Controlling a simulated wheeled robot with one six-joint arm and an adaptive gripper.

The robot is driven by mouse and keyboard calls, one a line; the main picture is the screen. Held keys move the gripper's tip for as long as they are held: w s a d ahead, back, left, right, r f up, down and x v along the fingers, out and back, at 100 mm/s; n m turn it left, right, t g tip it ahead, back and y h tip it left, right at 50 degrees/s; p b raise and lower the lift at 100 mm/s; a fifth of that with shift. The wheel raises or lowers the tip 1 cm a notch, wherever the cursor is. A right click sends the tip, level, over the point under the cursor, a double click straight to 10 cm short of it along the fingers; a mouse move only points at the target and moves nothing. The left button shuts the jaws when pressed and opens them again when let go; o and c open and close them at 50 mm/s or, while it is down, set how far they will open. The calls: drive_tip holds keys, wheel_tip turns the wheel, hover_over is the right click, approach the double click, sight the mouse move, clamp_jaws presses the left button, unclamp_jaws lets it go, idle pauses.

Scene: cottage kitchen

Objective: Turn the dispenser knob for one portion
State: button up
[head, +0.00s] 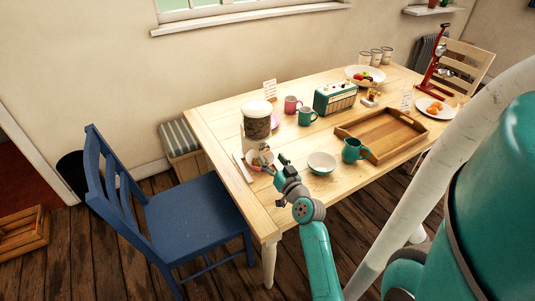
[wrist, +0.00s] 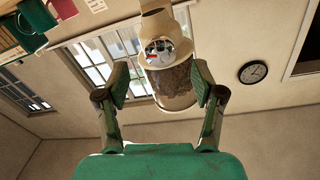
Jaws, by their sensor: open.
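The dispenser stands near the left end of the wooden table, with a white lid, a clear hopper (head: 256,126) of brown pieces and a pale base. Its hopper also shows in the wrist view (wrist: 178,88). A shiny round knob (wrist: 160,51) faces me in the wrist view. My gripper (wrist: 160,79) is open, with one finger on each side of the knob's line; the knob appears beyond the fingertips, and contact cannot be told. In the head view my gripper (head: 274,156) is at the dispenser's front, partly hiding it and a bowl (head: 250,164) with brown contents.
A pale bowl (head: 321,163) and a teal mug (head: 354,150) stand right of my arm. A wooden tray (head: 388,130) lies farther right. Pink (head: 292,104) and teal (head: 307,116) mugs and a radio (head: 335,98) stand behind. A blue chair (head: 190,220) is at the table's left end.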

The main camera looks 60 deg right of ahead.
drive_tip(key=v, duration=0.7)
drive_tip(key=shift+w, duration=0.15)
